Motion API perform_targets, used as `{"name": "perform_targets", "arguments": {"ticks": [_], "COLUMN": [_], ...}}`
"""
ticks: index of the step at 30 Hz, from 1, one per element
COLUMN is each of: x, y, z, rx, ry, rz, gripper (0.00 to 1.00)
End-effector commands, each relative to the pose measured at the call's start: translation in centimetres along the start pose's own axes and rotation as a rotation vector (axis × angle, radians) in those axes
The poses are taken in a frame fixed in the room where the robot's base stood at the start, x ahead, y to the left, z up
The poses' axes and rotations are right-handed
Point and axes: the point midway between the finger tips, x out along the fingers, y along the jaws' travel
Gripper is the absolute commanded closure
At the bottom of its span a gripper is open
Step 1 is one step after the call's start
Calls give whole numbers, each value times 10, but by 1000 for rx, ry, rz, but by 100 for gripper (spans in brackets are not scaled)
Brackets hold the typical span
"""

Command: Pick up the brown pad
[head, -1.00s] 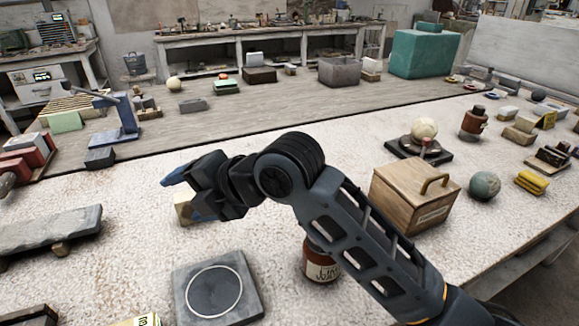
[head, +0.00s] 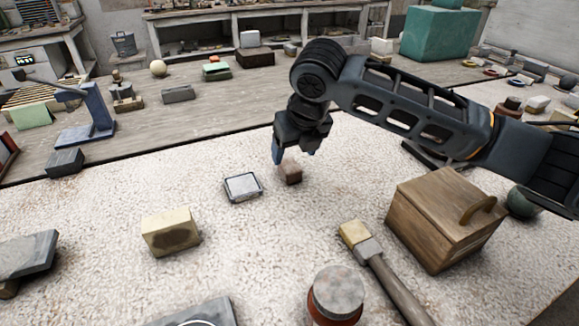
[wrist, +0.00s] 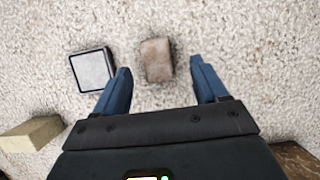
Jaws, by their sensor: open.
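The brown pad (head: 290,172) is a small brown block lying on the pale speckled tabletop, just below my gripper in the head view. In the wrist view the brown pad (wrist: 157,60) lies ahead of and between the two blue fingers, nearer the left one. My gripper (head: 294,156) is open and empty, pointing down. In the wrist view my gripper (wrist: 163,82) shows its fingers spread on either side, with nothing between them but tabletop and the pad. In the head view, the right finger partly overlaps the pad.
A small grey-topped square block (head: 243,187) lies left of the pad, close to the left finger in the wrist view (wrist: 91,69).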

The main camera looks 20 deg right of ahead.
Motion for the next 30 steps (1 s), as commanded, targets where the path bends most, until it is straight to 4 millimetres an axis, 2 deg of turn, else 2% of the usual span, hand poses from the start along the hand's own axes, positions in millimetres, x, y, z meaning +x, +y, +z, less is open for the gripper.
{"name": "perform_targets", "arguments": {"ticks": [12, 21, 30], "x": [50, 55, 55], "y": [5, 5, 5], "z": [-3, -3, -3], "rx": [2, 1, 2], "ry": [0, -1, -2], "rz": [1, 1, 2], "gripper": [28, 28, 56]}}
